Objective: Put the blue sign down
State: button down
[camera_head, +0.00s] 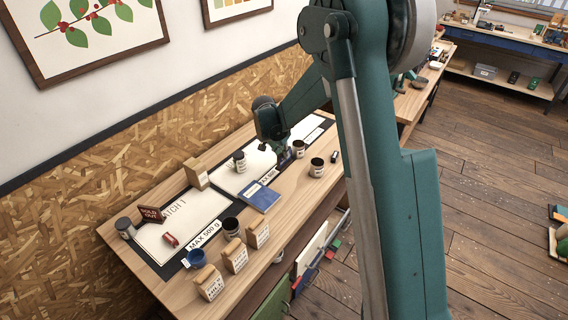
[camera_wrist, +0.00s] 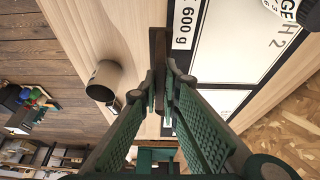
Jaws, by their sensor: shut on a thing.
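My gripper (camera_head: 281,152) is over the long wooden table, just behind two dark cups. It is shut on a thin, dark thing. In the wrist view, this thing shows nearly edge-on as a narrow brown strip (camera_wrist: 157,48) between the fingers (camera_wrist: 165,88). In the head view, a small dark blue patch of the blue sign (camera_head: 288,155) shows at the fingertips; the rest is hidden by the gripper. Its face and lettering cannot be read. I cannot tell whether its lower edge touches the table.
Dark cups (camera_head: 317,168) (camera_head: 299,149) stand close by on the right. A blue booklet (camera_head: 259,196) lies to the left front. A labelled can (camera_head: 239,162) and wooden block (camera_head: 196,174) stand left. A red sold-out sign (camera_head: 151,214) and paper bags (camera_head: 235,257) are farther left.

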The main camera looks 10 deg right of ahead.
aim_at(285, 163)
jog(key=shift+f, duration=0.5)
jog(key=shift+f, duration=0.1)
jog(key=shift+f, duration=1.8)
jog(key=shift+f, duration=0.2)
jog(key=c, duration=2.6)
grip_release()
jog(key=shift+o, duration=0.2)
jog(key=shift+r, duration=0.15)
jog(key=shift+v, duration=6.05)
jog(key=shift+r, duration=0.1)
